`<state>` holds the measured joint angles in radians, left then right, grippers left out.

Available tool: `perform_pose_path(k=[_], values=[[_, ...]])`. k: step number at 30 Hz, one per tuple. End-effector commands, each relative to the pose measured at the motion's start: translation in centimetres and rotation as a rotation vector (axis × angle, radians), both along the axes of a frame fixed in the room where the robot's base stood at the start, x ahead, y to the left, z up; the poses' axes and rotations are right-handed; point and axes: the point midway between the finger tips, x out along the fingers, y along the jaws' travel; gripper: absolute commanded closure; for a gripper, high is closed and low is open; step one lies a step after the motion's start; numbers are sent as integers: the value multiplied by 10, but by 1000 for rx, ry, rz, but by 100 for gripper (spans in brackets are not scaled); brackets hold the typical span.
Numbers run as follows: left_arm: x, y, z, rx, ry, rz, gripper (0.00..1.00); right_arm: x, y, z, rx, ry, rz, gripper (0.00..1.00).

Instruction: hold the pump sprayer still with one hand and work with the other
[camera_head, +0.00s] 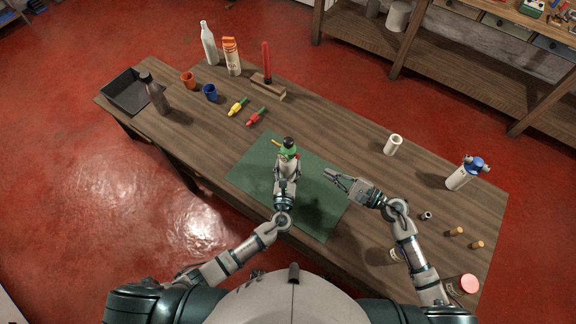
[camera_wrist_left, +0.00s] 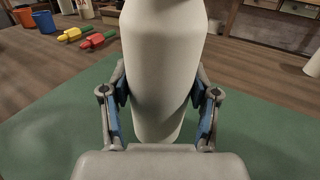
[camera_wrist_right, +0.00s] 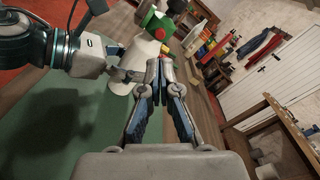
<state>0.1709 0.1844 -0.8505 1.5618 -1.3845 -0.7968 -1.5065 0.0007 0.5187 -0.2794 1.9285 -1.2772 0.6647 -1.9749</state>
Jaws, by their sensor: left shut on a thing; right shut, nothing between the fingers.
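The pump sprayer (camera_head: 288,155) stands upright on the green mat (camera_head: 315,215), with a green head, a black top and an orange nozzle pointing left. My left gripper (camera_head: 287,174) is shut around its white body, which fills the middle of the left wrist view (camera_wrist_left: 163,75) between the two fingers. My right gripper (camera_head: 328,174) is shut and empty, to the right of the sprayer and apart from it. In the right wrist view its fingertips (camera_wrist_right: 160,62) meet in front of the sprayer (camera_wrist_right: 130,65), partly hiding it. The sprayer's lower far side is hidden.
A white cylinder (camera_head: 393,145) and a blue-topped white bottle (camera_head: 462,175) stand right. Yellow (camera_head: 238,106) and red (camera_head: 256,116) pieces lie behind the mat. A black tray (camera_head: 126,92) and bottles stand at the far left.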

Motion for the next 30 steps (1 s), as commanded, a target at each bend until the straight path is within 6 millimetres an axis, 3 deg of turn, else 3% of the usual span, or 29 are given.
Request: perform_pose_path(k=[8,11,14,20,24,30], values=[[-1,-1,-1,-1,2,-2,93,-1,1,0,12,8,0,100],[-1,-1,-1,-1,2,-2,93,-4,5,3,92,69,1,100],[-1,-1,-1,-1,2,-2,93,-10,12,10,280,214,6,100],[-1,-1,-1,-1,2,-3,93,-18,16,26,899,690,44,100],[-1,-1,-1,-1,2,-3,93,-16,7,21,1342,1019,101,100],[-1,-1,-1,-1,3,-2,93,-14,-5,3,1796,1329,197,100]])
